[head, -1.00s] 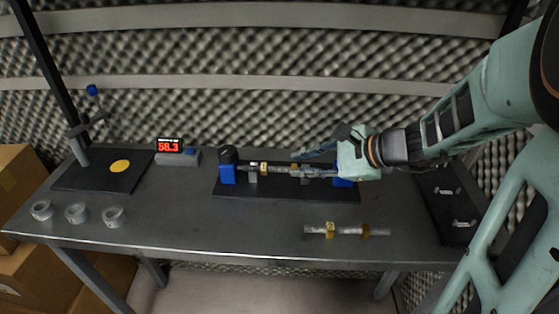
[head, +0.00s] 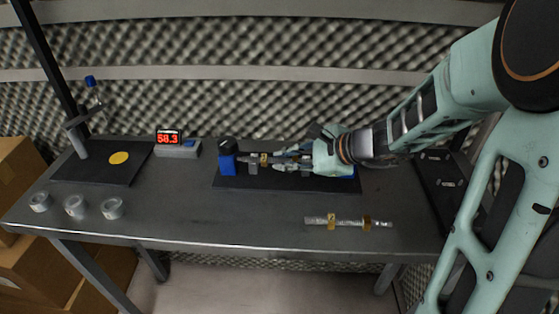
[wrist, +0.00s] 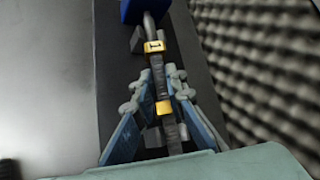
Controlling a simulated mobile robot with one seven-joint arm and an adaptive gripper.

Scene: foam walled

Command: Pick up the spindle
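A grey spindle with gold collars (wrist: 157,70) lies between the blue supports of a dark fixture (head: 228,185). In the head view its left part (head: 254,160) shows, and my gripper hides its right part. My gripper (head: 282,160) is over the right half of the fixture. In the wrist view my gripper (wrist: 155,90) has its fingers apart, one on each side of the spindle, with a gold collar between them. I cannot tell whether the fingers touch it. A second grey spindle with gold collars (head: 349,222) lies on the bench's front right.
The metal bench (head: 200,215) is clear in its front middle. Grey rings (head: 75,206) stand at the front left. A display reading 58.3 (head: 169,137) stands at the back. A black plate with a yellow disc (head: 119,158) and a post is at the left. A foam wall stands behind.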

